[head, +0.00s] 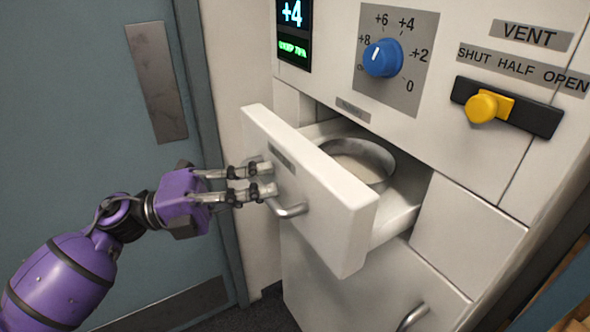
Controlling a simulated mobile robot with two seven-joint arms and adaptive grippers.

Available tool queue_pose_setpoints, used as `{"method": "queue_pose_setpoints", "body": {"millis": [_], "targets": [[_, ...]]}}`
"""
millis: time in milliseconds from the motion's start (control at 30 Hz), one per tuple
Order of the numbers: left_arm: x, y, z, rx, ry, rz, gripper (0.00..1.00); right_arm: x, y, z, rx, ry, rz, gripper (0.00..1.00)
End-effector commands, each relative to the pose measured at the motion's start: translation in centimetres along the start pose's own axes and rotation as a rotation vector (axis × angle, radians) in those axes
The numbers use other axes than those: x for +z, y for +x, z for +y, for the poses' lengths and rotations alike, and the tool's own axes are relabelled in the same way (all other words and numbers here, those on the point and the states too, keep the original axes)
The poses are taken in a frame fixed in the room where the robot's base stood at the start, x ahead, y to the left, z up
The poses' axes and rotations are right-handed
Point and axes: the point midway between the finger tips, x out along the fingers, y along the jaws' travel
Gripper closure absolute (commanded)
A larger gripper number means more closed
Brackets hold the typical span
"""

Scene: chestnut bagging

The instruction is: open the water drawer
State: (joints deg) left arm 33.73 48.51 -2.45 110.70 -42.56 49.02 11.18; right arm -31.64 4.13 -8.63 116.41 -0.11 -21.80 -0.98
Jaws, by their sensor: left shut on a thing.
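The water drawer (318,232) is a white drawer in the cabinet. It stands pulled out, with a round metal pan (372,160) visible inside. Its front has a grey bar handle (292,210) and a small label plate. My left gripper (268,181) is at the handle's left end, its two fingers shut on the handle. The label's wording is too small to read. My right gripper is not in view.
Above the drawer are a blue dial (382,58), a display (293,30) and a vent slider with a yellow knob (482,107). A lower front has another handle (413,317). A blue-grey door (80,120) stands at the left.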

Motion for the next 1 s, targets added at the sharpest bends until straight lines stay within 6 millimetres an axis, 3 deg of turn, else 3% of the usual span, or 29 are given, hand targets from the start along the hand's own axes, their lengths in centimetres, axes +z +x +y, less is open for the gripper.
{"method": "queue_pose_setpoints", "body": {"millis": [200, 400, 700, 1000], "targets": [[-2.1, -5.1, -0.9, 0.006, 0.003, -0.003, 1.00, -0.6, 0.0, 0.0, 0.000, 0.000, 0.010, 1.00], [-3.4, -8.4, -1.6, 0.004, 0.004, -0.002, 1.00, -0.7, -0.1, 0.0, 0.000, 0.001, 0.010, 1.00], [-4.3, -10.6, -2.2, 0.001, 0.005, -0.001, 1.00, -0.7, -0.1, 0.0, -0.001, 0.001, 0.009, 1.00], [-4.4, -10.8, -2.2, 0.001, 0.005, -0.001, 1.00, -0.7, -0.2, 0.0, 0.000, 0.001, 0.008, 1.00]]}}
